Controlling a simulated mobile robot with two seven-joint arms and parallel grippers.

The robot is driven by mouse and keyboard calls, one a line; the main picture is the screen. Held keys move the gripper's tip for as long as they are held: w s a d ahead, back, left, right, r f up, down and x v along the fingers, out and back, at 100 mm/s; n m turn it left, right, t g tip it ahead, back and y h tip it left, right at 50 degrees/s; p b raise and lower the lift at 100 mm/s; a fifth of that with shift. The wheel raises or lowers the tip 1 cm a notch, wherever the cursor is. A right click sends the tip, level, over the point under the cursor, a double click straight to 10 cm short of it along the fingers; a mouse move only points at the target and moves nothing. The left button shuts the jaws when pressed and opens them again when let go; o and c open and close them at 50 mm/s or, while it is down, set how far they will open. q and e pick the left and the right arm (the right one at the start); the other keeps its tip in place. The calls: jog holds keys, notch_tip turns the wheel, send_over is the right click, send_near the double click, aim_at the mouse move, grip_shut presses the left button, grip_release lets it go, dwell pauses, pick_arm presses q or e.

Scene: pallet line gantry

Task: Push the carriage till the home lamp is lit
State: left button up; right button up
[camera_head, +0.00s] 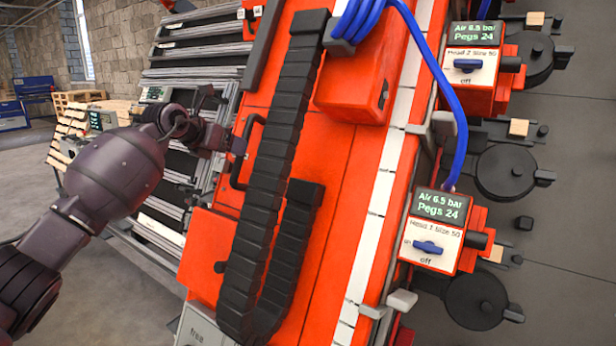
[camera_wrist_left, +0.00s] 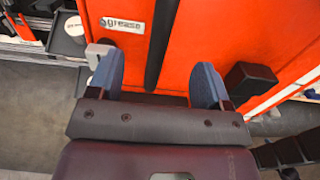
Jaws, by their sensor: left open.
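A large orange machine body (camera_head: 335,190) runs across the middle of the head view; I cannot tell where the carriage ends and the gantry beam begins. A black bar handle (camera_head: 243,152) stands on its left part. My left gripper (camera_head: 238,146) is beside this handle, at its left. In the left wrist view the blue fingers of my left gripper (camera_wrist_left: 158,82) are apart, in front of an orange face (camera_wrist_left: 215,35) with a dark strip (camera_wrist_left: 162,40) between them. Contact cannot be told. No lit home lamp can be made out. My right gripper is not in view.
A black cable chain (camera_head: 275,160) lies along the orange body. Two head units with green displays (camera_head: 442,206) and blue switches stand at the right, with a blue hose (camera_head: 445,90). A grey box marked "free" (camera_head: 200,330) is at the bottom. Open floor (camera_head: 60,215) lies left.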

pick_arm(q)
jog(key=p+v, duration=0.3)
jog(key=v, duration=0.2)
jog(key=shift+f, duration=0.1)
dwell(0.3)
